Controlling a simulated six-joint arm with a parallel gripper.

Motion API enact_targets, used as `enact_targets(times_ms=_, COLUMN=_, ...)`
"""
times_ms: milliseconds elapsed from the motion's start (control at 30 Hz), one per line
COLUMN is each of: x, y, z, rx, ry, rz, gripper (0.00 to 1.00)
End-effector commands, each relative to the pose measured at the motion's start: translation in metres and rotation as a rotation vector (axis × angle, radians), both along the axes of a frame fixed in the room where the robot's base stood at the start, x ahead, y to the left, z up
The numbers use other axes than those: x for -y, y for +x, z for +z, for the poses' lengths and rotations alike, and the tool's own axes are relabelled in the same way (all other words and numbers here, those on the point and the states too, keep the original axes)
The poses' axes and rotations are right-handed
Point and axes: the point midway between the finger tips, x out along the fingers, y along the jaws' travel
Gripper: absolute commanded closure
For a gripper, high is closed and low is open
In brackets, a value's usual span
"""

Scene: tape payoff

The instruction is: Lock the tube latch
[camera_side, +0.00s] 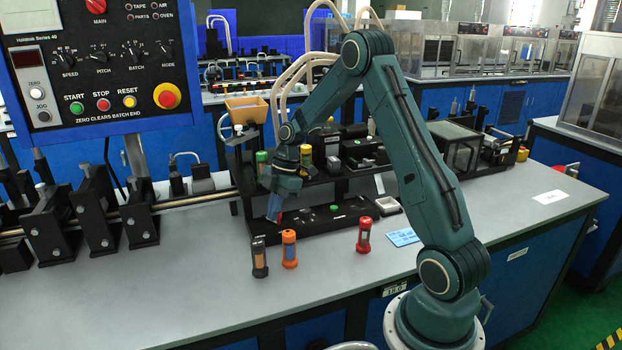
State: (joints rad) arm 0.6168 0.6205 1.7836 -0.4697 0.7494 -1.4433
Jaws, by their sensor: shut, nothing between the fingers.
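My gripper (274,212) points down at the left end of the black rack and is shut with nothing seen between its fingers. A slim blue part shows at its lower end; I cannot tell whether it belongs to the gripper or stands behind it.
The black two-level rack (325,222) holds several small items on its upper shelf. A shaft with black blocks (130,215) runs along the left. A control panel (95,65) hangs upper left. A blue card (403,237) lies on the grey bench (200,290), whose front is clear.

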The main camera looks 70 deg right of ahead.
Motion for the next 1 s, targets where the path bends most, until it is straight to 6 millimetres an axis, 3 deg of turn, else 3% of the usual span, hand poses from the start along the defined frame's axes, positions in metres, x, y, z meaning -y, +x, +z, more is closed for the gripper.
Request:
enact_targets(times_ms=667, x=0.001, y=0.0, z=0.0, rx=0.0, ry=-0.001, rz=-0.003, gripper=1.0)
enact_targets(times_ms=1000, x=-0.02, y=0.007, z=0.002, rx=0.0, ry=-0.001, rz=0.0, gripper=1.0)
